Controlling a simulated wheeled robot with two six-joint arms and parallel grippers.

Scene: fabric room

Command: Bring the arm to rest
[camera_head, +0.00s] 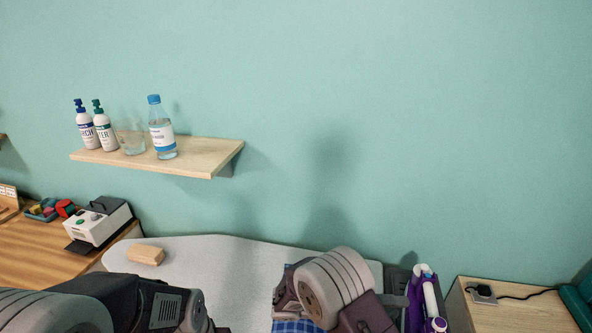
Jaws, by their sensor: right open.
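My right arm comes in at the bottom centre-right, over the ironing board. Its gripper (284,297) is mostly hidden behind the grey wrist joint, and its fingertips are hard to make out. It is open, and I see nothing held in it. My left arm crosses the bottom left corner; its gripper is not in view. A blue checked cloth (292,326) lies on the ironing board (215,258), partly covered by my right arm.
A wall shelf (195,164) holds two pump bottles, a glass and a clear bottle (161,128). A wooden block (146,255) lies on the board's left end. A white-and-purple appliance (428,298) stands right of my right arm. A white machine (98,222) is on the left table.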

